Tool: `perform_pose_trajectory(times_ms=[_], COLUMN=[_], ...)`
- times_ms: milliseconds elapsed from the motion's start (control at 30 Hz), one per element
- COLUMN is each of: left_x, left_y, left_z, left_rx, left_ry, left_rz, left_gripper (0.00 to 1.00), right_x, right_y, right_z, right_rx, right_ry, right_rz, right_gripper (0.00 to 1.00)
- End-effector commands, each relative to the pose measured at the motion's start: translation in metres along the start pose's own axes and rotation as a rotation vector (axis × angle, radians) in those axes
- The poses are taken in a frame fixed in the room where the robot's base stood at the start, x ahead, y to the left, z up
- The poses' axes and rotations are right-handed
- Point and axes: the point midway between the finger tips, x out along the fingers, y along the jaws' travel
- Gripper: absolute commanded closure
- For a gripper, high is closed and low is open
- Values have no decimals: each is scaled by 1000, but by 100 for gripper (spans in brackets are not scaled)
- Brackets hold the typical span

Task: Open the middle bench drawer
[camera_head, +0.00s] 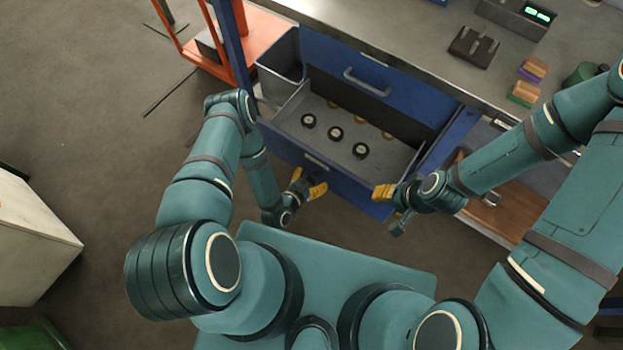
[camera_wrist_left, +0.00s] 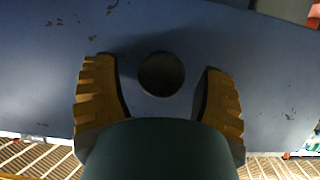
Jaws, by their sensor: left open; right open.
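A blue-fronted bench drawer (camera_head: 350,187) stands pulled out, its grey inside showing. It holds several black round pieces (camera_head: 335,133) and several tan ones at the back. Above it, a blue drawer with a grey handle (camera_head: 367,82) is closed. My left gripper (camera_head: 308,184) is open in front of the pulled-out drawer's left half; touching or not, I cannot tell. In the left wrist view, its yellow fingers (camera_wrist_left: 162,97) are apart before a blue panel (camera_wrist_left: 190,35), with a dark round spot (camera_wrist_left: 161,74) between them. My right gripper (camera_head: 385,200) is open by the drawer front's right end.
A grey bin (camera_head: 281,68) stands left of the drawer. An orange frame (camera_head: 195,45) is further left. The grey benchtop (camera_head: 400,35) carries a black block (camera_head: 474,47) and small coloured blocks. A wooden board (camera_head: 515,210) lies on the right. The floor at left is mostly clear.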

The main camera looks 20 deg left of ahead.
Motion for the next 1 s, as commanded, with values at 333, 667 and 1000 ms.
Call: perform_pose_trajectory(times_ms=[333,667,1000], left_x=[-22,-36,-37], left_y=[0,0,0], left_z=[-54,-88,-90], left_rx=[-1,-1,0], left_ry=[1,1,1], left_rz=[0,1,0], left_gripper=[29,29,29], right_x=[0,0,0], right_y=[0,0,0], right_z=[0,0,0], right_rx=[0,0,0], right_ry=[0,0,0], right_rz=[0,0,0], right_gripper=[53,53,53])
